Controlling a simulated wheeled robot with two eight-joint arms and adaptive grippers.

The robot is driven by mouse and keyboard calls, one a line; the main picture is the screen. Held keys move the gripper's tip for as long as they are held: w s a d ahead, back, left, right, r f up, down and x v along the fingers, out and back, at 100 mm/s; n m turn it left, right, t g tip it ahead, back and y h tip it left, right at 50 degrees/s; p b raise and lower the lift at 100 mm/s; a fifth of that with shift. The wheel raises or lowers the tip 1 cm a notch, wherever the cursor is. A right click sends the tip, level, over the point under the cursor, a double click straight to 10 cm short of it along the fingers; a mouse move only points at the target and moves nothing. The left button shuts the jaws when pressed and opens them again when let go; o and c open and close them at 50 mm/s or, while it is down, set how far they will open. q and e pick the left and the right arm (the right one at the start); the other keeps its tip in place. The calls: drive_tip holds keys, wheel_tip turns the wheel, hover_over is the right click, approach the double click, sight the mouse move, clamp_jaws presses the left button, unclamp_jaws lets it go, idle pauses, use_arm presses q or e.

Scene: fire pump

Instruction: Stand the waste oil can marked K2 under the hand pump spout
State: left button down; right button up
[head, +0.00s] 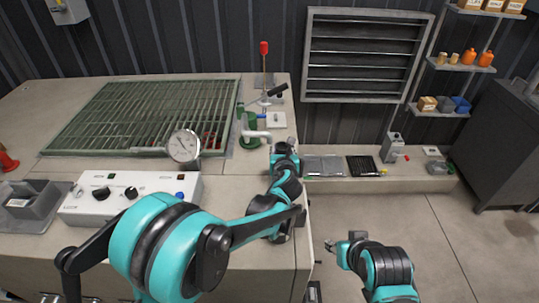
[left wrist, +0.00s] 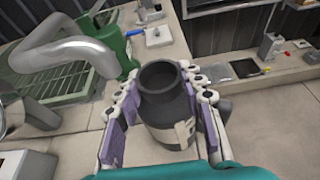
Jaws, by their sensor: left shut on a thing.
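The waste oil can (left wrist: 165,105) is a dark grey cylinder with a narrower open neck and a pale label; its marking is not readable. My left gripper (left wrist: 160,82) is shut around its sides, with the mouth facing up. The green hand pump (head: 249,128) has a pale bent spout (head: 256,135), which also shows as a curved grey pipe in the left wrist view (left wrist: 75,48). The can appears right of the spout end. My right gripper (head: 335,246) is low at right, its fingers unclear.
A green grating (head: 150,115) and a round gauge (head: 184,146) lie left of the pump. A white control box (head: 125,198) stands at the front. A lower ledge (head: 400,180) to the right carries trays (head: 325,166) and a grey switch box (head: 392,147). Open floor lies at right.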

use_arm(q)
drive_tip(key=a, duration=0.1)
drive_tip(key=a+f+b, duration=0.1)
drive_tip(key=a, duration=0.1)
drive_tip(key=a+b, duration=0.1)
drive_tip(key=shift+a+f, duration=0.15)
drive_tip(key=shift+f, duration=0.1)
drive_tip(key=shift+f, duration=0.2)
drive_tip(key=c, duration=1)
unclamp_jaws()
drive_tip(key=shift+o, duration=0.2)
